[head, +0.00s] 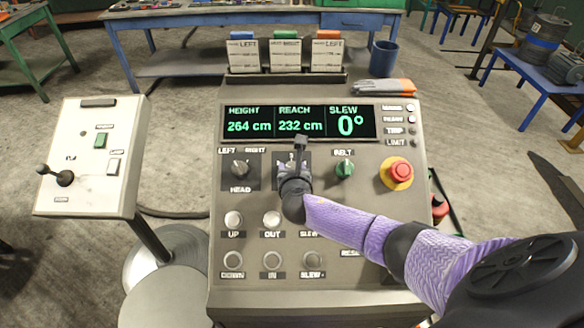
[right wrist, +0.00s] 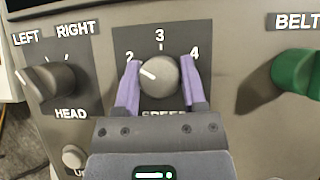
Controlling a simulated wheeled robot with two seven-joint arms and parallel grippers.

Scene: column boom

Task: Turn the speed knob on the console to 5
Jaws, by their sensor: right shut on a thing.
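The speed knob (right wrist: 158,75) is a round dark grey knob on the console (head: 400,235), with 2, 3 and 4 printed above it. Its white mark points up and left, roughly at the 2. My right gripper (right wrist: 158,85) is shut on the knob, one purple finger on each side. In the head view my right gripper (head: 293,165) reaches onto the console from the lower right and hides most of the knob. No 5 shows in the right wrist view; the right finger covers part of the scale. My left gripper is not in view.
The head knob (head: 240,169) is left and the green belt knob (head: 344,169) right. A red stop button (head: 400,171) sits farther right. Button rows lie below. The display (head: 298,122) reads 264 cm, 232 cm, 0°. A separate joystick panel (head: 90,155) stands left.

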